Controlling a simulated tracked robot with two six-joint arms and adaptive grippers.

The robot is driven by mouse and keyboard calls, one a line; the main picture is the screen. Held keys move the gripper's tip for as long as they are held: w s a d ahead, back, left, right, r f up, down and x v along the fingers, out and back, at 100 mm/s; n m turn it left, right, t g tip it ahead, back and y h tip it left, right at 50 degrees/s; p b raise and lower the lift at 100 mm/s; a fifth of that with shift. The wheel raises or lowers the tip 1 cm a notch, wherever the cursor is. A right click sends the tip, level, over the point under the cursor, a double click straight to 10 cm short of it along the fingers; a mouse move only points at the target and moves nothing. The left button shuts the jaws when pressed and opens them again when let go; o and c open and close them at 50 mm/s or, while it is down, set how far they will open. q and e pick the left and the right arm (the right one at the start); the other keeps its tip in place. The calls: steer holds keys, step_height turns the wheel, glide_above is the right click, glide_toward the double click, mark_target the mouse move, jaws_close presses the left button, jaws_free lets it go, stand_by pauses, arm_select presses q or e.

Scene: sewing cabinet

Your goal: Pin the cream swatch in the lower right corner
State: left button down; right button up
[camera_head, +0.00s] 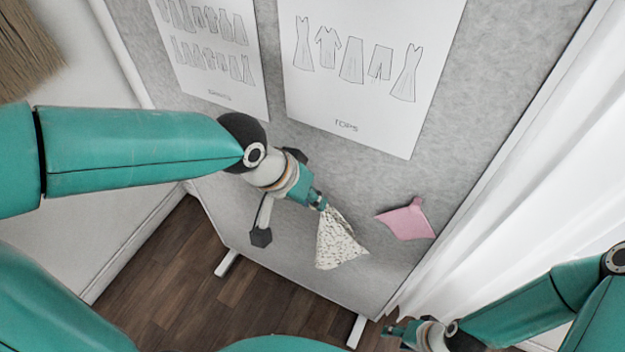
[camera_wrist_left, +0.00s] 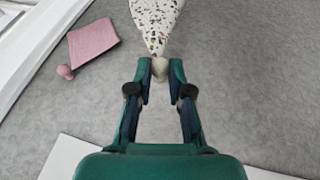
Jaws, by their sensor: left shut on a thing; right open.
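The cream swatch (camera_head: 338,242) is a cream cloth with dark speckles. It hangs from my left gripper (camera_head: 319,200) in front of the lower part of the grey board (camera_head: 290,245). In the left wrist view my left gripper (camera_wrist_left: 160,70) is shut on a small cream knob (camera_wrist_left: 160,68) at the swatch's narrow end, and the swatch (camera_wrist_left: 156,22) spreads beyond it. I cannot tell whether the swatch touches the board. My right gripper (camera_head: 398,330) is open at the bottom right, apart from the board and swatch.
A pink swatch (camera_head: 407,222) with a pink knob (camera_wrist_left: 65,72) is on the board to the right of the cream one. Two drawing sheets (camera_head: 365,75) cover the upper board. A white curtain (camera_head: 540,190) hangs at the right.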

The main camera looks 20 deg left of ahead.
mark_target(329, 168)
arm_select(q)
steer(key=shift+w+r, duration=0.1)
steer(key=shift+w, duration=0.45)
steer(key=shift+w+d+p, duration=0.2)
steer(key=shift+w+p, duration=0.15)
steer(key=shift+w, duration=1.1)
steer(key=shift+w+d+p, duration=0.15)
steer(key=shift+w+p, duration=0.15)
steer(key=shift+w, duration=1.1)
steer(key=shift+w, duration=0.35)
steer(key=c, duration=1)
jaws_free()
